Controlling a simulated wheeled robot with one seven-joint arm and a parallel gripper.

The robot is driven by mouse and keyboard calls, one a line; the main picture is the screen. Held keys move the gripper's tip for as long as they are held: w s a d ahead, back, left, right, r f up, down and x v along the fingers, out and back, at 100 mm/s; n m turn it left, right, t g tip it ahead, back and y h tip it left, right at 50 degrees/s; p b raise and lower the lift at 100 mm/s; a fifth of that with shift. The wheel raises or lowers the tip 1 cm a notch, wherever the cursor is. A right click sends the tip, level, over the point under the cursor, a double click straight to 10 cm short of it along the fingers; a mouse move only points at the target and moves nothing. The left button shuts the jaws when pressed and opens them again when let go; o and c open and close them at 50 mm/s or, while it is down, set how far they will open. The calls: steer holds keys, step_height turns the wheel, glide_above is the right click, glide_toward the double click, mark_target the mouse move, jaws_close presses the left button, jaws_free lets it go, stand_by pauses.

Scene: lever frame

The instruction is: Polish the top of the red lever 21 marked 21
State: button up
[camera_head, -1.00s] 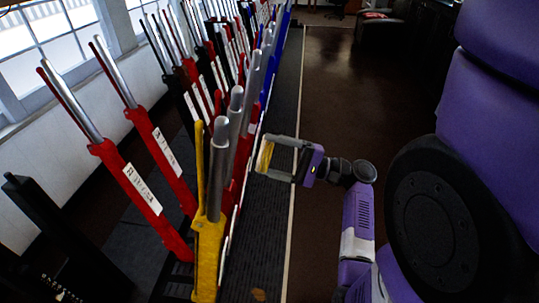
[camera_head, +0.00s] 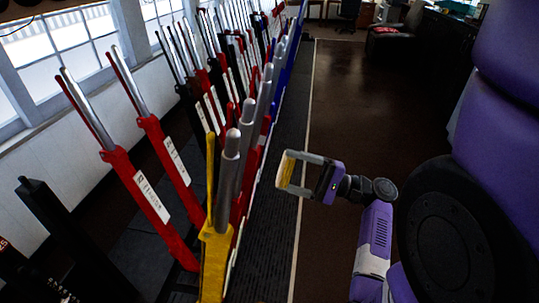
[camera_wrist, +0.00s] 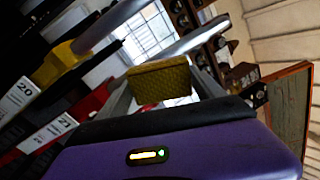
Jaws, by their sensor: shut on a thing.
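My gripper (camera_head: 285,169) is shut on a yellow sponge-like block (camera_wrist: 160,82), which also shows in the head view (camera_head: 286,171). It is held to the right of the lever row, apart from the levers. In the wrist view, a red lever (camera_wrist: 88,103) bears a white plate marked 21 (camera_wrist: 46,133); the silver handle (camera_wrist: 180,43) behind the block seems to be its own. A yellow lever (camera_wrist: 60,62) with a plate marked 20 stands beside it. In the head view, the red lever is partly hidden behind the yellow lever (camera_head: 214,262).
Two red levers (camera_head: 150,195) lean at the left, with many red, black and blue levers (camera_head: 215,75) farther back. Windows (camera_head: 60,50) line the left wall. A chair (camera_head: 392,40) stands far off.

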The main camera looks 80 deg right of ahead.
steer(key=shift+w, duration=0.15)
steer(key=p+x, duration=0.2)
steer(key=x, duration=0.4)
steer(key=shift+w, duration=0.35)
steer(key=shift+x, duration=1.05)
stand_by(0.6)
steer(key=shift+s+r+p, duration=0.1)
steer(key=shift+r+p, duration=0.1)
steer(key=shift+p, duration=0.15)
steer(key=r+p, duration=0.1)
steer(key=r, duration=0.1)
steer(key=r+p, duration=0.1)
steer(key=p, duration=0.1)
steer(key=shift+s+r, duration=0.4)
steer(key=f+b, duration=0.1)
steer(key=f, duration=0.1)
steer(key=w+f+b, duration=0.1)
steer(key=f, duration=0.1)
steer(key=shift+w+a+b, duration=0.1)
steer(key=shift+w+b, duration=0.1)
steer(key=shift+b, duration=0.1)
